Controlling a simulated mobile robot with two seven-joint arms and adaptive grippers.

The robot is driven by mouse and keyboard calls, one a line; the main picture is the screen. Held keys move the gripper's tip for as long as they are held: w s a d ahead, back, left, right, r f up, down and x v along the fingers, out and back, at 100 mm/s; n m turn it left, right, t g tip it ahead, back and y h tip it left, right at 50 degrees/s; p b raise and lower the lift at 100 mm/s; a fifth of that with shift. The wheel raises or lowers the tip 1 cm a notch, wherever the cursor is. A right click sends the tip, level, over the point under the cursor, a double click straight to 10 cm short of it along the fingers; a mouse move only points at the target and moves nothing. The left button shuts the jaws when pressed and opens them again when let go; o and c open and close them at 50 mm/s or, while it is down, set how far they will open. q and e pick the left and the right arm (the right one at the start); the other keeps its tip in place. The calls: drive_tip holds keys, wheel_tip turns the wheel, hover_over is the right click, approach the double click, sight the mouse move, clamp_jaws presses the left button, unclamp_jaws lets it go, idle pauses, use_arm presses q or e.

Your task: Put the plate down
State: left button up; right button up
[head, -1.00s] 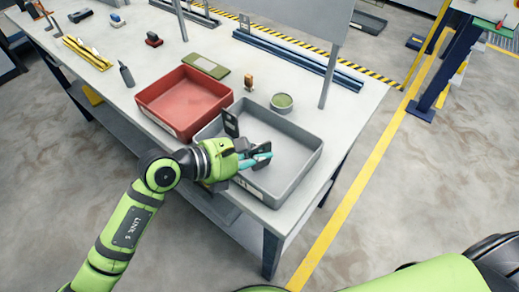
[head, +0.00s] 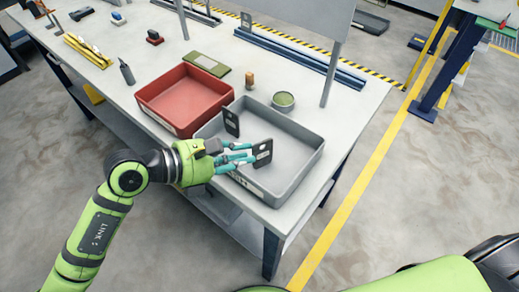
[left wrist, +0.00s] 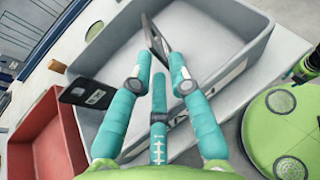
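A dark upright plate (head: 263,150) with a hole near its top stands in the near part of the grey tray (head: 290,185). It also shows in the left wrist view (left wrist: 156,43), beyond my fingertips and edge-on. A second dark plate (head: 231,123) stands at the tray's left side and shows in the left wrist view (left wrist: 88,93). My left gripper (head: 247,155) has teal fingers and points at the first plate from the left.
A red tray (head: 150,112) stands left of the grey tray. A green round container (head: 283,101), an orange-brown block (head: 250,80) and a green flat case (head: 206,64) lie behind. A panel post (head: 331,72) rises at the back right.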

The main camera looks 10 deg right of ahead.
use_arm(q)
drive_tip(key=b+v, duration=0.1)
drive_tip(key=v, duration=0.6)
drive_tip(key=shift+r, duration=0.2)
